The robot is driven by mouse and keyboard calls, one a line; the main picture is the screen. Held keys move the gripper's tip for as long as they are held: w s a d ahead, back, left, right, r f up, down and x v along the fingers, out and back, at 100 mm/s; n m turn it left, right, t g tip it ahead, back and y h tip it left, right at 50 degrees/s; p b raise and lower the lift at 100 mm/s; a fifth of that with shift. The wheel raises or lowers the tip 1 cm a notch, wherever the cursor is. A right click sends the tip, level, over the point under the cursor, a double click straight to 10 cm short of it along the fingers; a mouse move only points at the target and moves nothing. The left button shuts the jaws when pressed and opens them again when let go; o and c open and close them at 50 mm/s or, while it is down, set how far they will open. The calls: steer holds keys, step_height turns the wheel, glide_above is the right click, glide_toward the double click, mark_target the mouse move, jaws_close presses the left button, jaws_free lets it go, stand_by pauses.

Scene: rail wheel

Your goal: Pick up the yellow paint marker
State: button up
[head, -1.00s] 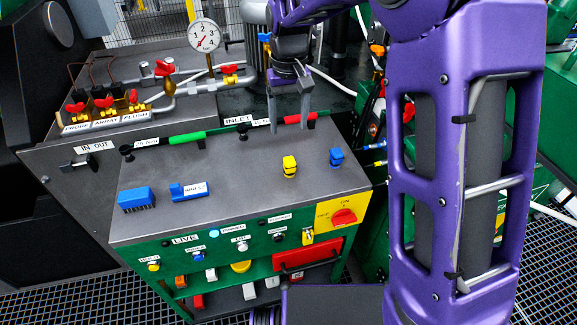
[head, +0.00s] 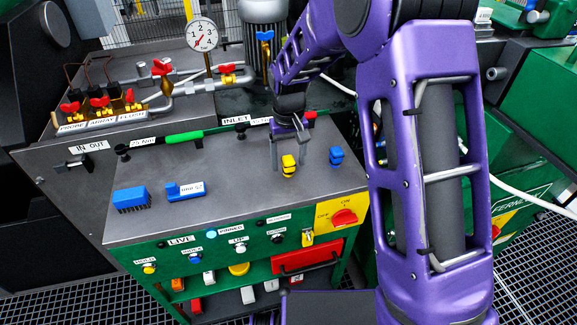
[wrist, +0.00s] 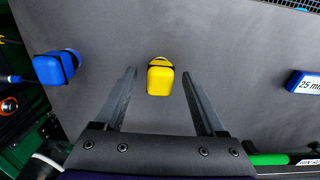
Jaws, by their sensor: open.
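The yellow paint marker (head: 289,166) looks like a short yellow block with a dark band. It stands on the grey bench top, towards the right. In the wrist view the yellow marker (wrist: 160,77) lies between the lines of the two fingers, just beyond their tips. My gripper (head: 289,154) is open and empty, with its fingers pointing down close to the marker in the head view. The open gripper also shows in the wrist view (wrist: 158,80). I cannot tell whether a finger touches the marker.
A blue marker-like piece (head: 336,156) stands right of the yellow one. A blue brush (head: 132,199) and a blue labelled block (head: 186,191) lie on the left of the bench top (head: 235,205). A green-handled tool (head: 184,138) lies along the back edge. The middle is clear.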

mark_target(288, 158)
jaws_close()
stand_by(0.3)
steer(key=shift+r, duration=0.1)
step_height(288, 158, up, 10)
steer(key=shift+f+p, duration=0.1)
steer(key=shift+p, duration=0.75)
steer(key=c, duration=0.8)
jaws_free()
jaws_close()
